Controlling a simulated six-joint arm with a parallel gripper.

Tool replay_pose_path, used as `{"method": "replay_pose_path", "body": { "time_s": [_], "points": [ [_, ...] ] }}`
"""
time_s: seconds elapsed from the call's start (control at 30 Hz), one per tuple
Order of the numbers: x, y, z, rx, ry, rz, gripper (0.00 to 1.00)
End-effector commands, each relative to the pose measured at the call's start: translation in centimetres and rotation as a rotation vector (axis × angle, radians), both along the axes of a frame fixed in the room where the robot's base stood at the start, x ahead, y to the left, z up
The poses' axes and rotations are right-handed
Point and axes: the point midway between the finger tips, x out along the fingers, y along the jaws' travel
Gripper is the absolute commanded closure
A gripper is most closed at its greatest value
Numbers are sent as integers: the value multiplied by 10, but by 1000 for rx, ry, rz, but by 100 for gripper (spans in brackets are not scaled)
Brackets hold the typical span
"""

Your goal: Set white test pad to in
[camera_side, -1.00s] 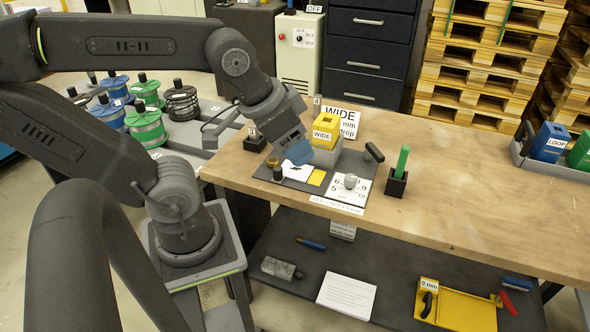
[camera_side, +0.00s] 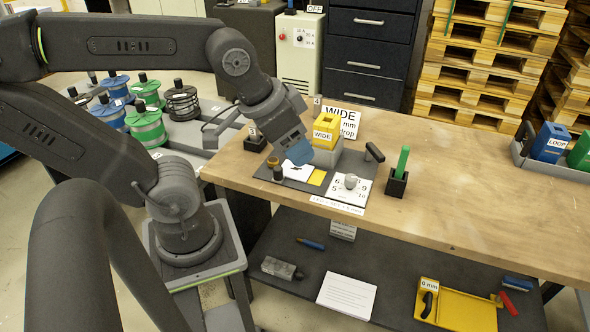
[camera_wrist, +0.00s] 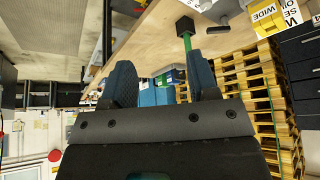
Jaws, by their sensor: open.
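A white sheet or pad (camera_side: 301,171) with a dark mark lies on the dark mat of the station on the bench; I take it as the white test pad, but cannot read a label on it. My gripper (camera_side: 298,152) hangs just above and behind it, partly covering it. In the wrist view my gripper (camera_wrist: 161,88) has its two fingers spread with nothing between them. A small yellow square (camera_side: 317,177) lies right of the white pad. Whether the pad is in or out cannot be told.
A brass knob (camera_side: 272,162) and a dark knob (camera_side: 278,174) stand left of the pad. A numbered white dial plate (camera_side: 343,190), a yellow WIDE block (camera_side: 327,127) and a green stick in a black holder (camera_side: 398,178) are to the right.

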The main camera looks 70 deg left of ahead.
Motion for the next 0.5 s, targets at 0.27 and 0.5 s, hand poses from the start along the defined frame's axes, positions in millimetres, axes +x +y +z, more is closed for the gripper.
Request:
{"method": "replay_pose_path", "body": {
  "time_s": [0.27, 0.5],
  "points": [
    [30, 40, -15, 12, 115, 129, 46],
    [59, 140, -62, -36, 334, 359, 46]
  ]
}}
